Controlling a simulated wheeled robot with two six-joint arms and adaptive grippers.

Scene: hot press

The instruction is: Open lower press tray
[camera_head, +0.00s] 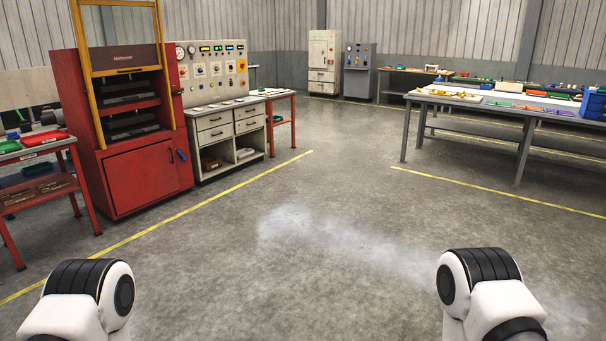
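The hot press (140,177) is a red cabinet with a yellow frame (98,85) on its front, standing at the left some way off. It has two dark openings, one above the other. The lower press tray (131,128) is a dark shape in the lower opening, and it appears to be pushed in. The upper tray (125,94) sits above it. Only links of my two arms show at the bottom edge; neither gripper is in view.
A red cart (40,180) with trays stands left of the press. A control panel (212,72) over a drawer cabinet (228,138) stands right of it. A long workbench (500,107) is at the right. The concrete floor (300,220) between is clear, with yellow lines.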

